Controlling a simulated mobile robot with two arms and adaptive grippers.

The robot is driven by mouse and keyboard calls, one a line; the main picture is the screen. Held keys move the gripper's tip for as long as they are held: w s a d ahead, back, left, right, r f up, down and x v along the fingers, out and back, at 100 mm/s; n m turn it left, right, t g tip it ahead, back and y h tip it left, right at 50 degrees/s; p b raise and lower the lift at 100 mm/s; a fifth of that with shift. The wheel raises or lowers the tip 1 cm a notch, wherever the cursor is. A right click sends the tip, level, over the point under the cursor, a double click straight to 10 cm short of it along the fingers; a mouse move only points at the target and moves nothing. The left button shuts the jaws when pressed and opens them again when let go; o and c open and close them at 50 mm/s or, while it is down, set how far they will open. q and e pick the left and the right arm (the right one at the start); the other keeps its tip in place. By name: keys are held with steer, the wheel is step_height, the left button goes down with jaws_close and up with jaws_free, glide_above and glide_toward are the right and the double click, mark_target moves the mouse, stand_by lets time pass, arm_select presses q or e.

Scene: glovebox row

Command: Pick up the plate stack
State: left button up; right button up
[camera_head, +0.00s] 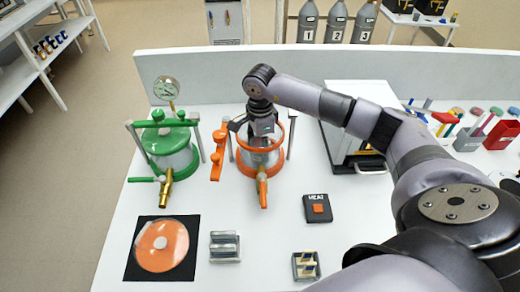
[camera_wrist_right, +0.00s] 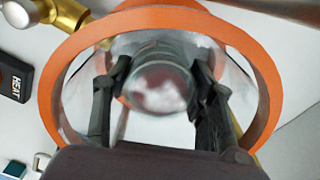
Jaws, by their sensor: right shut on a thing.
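The plate stack (camera_wrist_right: 158,88) shows in the right wrist view as a round, clear stack with whitish and dark reddish patches. It is inside the open orange-rimmed pot (camera_head: 246,167), whose orange ring (camera_wrist_right: 262,75) surrounds it in the wrist view. My right gripper (camera_wrist_right: 160,75) reaches down into the pot from above, with one dark finger on each side of the stack, shut on it. In the head view the right gripper (camera_head: 262,138) sits over the pot's mouth and mostly hides the stack. My left gripper is not in view.
A green-lidded pot (camera_head: 168,150) with a gauge stands left of the orange pot. An orange disc (camera_head: 165,248) lies on a black mat in front. A black HEAT box (camera_head: 317,208) and small racks stand nearby. A low white wall (camera_head: 220,62) runs behind.

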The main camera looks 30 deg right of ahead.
steer(key=c, duration=0.4)
steer(key=shift+r, duration=0.15)
